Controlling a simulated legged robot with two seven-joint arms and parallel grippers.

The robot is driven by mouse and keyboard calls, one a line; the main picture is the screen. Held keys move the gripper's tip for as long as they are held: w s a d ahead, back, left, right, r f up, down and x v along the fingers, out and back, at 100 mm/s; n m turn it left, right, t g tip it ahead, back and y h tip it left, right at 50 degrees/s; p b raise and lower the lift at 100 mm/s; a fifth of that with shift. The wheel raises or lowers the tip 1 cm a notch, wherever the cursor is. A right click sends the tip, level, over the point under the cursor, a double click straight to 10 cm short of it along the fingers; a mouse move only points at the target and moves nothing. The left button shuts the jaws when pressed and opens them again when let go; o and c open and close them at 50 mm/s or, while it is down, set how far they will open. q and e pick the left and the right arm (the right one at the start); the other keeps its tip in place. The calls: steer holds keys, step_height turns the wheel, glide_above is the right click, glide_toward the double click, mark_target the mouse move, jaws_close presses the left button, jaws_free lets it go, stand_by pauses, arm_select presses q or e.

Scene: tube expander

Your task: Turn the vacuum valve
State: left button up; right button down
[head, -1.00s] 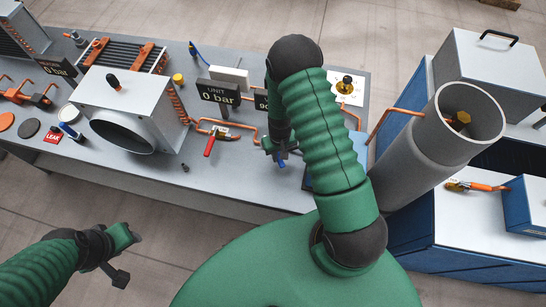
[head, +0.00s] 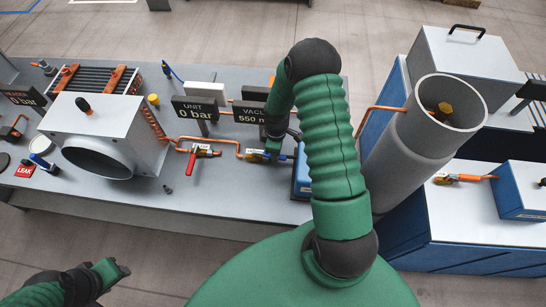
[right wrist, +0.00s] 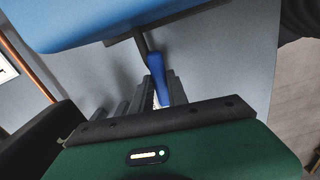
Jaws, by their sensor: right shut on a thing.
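The vacuum valve sits on the copper pipe at the front right of the grey bench, and part of its blue handle (head: 284,157) shows beside my right gripper (head: 273,146). In the right wrist view the blue handle (right wrist: 157,78) stands between the fingers of my right gripper (right wrist: 155,98), which is shut on it.
A red-handled valve (head: 191,164) is left of the blue one on the same pipe. A VACUUM display (head: 250,112) reading 550 and a UNIT display (head: 200,108) reading 0 bar stand behind. A blue box (head: 302,175) is close right, then a grey cylinder (head: 410,150).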

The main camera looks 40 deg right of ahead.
steer(key=shift+d+n, duration=0.4)
steer(key=shift+n, duration=0.2)
steer(key=shift+w, duration=0.1)
steer(key=c, duration=1.4)
jaws_free()
steer(key=shift+d, duration=0.1)
steer(key=shift+c, duration=0.2)
steer(key=shift+o, duration=0.8)
steer(key=shift+d, duration=0.1)
steer(key=shift+w, duration=0.1)
steer(key=shift+w+r, duration=0.1)
steer(key=shift+r, duration=0.15)
step_height(320, 180, up, 16)
steer(key=b, duration=0.2)
steer(key=shift+d+r, duration=0.1)
